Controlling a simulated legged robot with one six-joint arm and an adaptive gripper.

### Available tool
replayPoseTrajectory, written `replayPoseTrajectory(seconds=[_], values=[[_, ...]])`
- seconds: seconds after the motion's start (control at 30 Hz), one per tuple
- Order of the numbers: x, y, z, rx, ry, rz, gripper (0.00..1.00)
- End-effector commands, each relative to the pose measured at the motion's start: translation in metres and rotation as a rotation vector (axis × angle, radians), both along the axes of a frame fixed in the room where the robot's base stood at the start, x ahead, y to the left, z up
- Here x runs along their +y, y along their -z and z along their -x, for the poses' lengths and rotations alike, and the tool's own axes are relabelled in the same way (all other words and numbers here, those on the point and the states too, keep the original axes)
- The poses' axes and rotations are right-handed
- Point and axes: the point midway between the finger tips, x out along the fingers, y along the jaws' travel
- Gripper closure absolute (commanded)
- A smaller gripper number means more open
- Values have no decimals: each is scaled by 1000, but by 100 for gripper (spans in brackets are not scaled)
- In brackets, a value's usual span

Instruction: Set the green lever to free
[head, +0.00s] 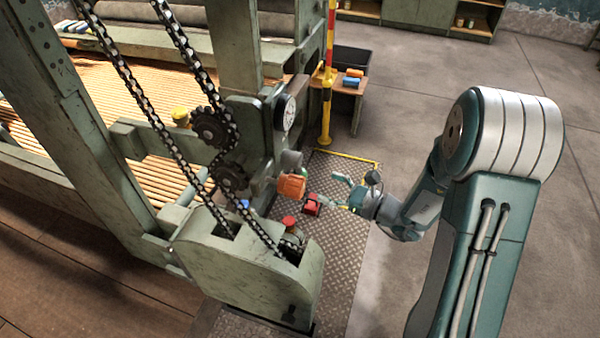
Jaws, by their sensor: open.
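I cannot make out a green lever in the head view; the frame post and my arm leave parts of the machine's side hidden or very small. My gripper (334,192) is open, its fingers pointing left toward the machine's side. An orange block-like part (291,186) sticks out from the machine just left of the fingers. A small red part (311,204) shows just beside the lower finger; I cannot tell whether they touch. I see nothing held between the fingers.
A green chain housing (250,265) stands in front, with chains (165,120) rising to the upper left. A red knob (289,221) and blue part (243,204) are near it. A yellow post (326,110) and small table (345,88) stand behind. Floor at right is clear.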

Motion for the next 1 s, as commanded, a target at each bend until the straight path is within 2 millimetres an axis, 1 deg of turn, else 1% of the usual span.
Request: replayPoseTrajectory(seconds=[0.03, 0.2, 0.3, 0.4, 0.57, 0.8, 0.83, 0.87, 0.9, 0.97, 1.0], values=[[10, 0, -5, -1, -6, 0, 13], [38, 0, -21, -2, -7, 2, 13], [52, 0, -29, -2, -6, 1, 13], [62, 0, -36, -1, -5, 2, 13], [70, 0, -41, -1, -4, 1, 13], [71, 0, -42, -1, -2, 1, 13], [71, 0, -42, -1, -2, 1, 18], [71, 0, -42, -1, -2, 1, 31], [71, 0, -42, -2, -2, 1, 49], [71, 0, -42, -2, -2, 1, 76], [71, 0, -42, -2, -2, 1, 94]])
